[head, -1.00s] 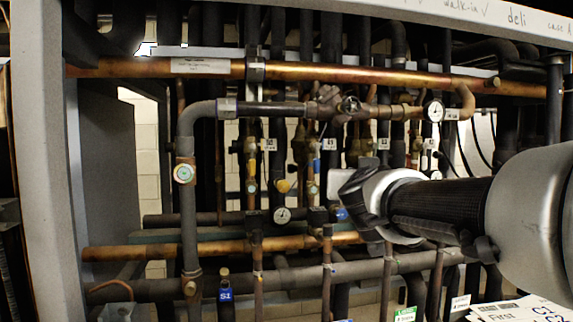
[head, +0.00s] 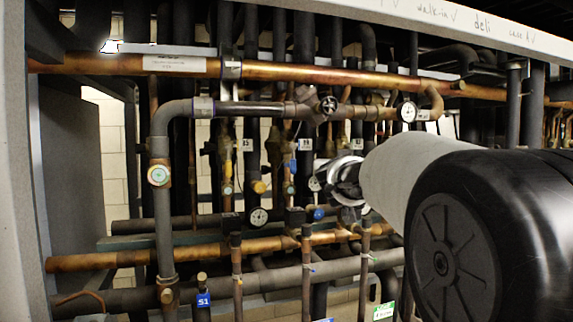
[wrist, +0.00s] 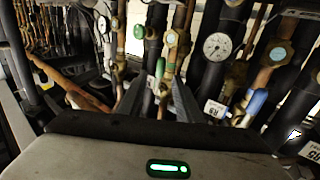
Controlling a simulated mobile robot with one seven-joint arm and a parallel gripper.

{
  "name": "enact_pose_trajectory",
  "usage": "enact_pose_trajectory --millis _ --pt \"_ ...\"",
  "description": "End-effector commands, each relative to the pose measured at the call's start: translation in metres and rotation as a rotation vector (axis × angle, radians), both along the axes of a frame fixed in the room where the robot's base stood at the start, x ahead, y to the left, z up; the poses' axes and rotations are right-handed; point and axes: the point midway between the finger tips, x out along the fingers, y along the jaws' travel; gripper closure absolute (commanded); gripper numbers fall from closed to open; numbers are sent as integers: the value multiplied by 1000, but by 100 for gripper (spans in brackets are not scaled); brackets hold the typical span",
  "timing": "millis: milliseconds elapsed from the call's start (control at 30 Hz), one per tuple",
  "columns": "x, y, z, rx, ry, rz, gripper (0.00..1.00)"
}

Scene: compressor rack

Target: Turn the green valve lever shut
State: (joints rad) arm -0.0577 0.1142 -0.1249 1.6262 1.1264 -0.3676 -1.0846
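A slim green lever (wrist: 160,68) stands roughly upright on a brass valve in the wrist view, in the middle ahead of my gripper. My gripper (wrist: 158,88) has two dark fingers spread apart, with a gap between them. The lever shows beyond this gap, near the fingertips; I cannot tell whether it lies between them or whether anything touches. A second, rounder green part (wrist: 139,31) sits on a pipe farther up. In the head view my arm hides the fingers, and I cannot make out the green lever there.
A blue handle (wrist: 257,100) is right of the fingers, near a round gauge (wrist: 216,46). Vertical pipes stand close together around the gripper. In the head view, a copper pipe (head: 290,76) crosses above, and a grey post (head: 18,190) stands at the left.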

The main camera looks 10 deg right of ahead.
Motion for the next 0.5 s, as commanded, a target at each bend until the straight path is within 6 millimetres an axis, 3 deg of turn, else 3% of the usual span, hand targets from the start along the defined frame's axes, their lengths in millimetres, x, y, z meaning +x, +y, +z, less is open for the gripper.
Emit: enact_pose_trajectory --millis 200,500 --pt "35 -15 1 1 1 -1 68" --pt "51 -21 0 1 0 1 68"
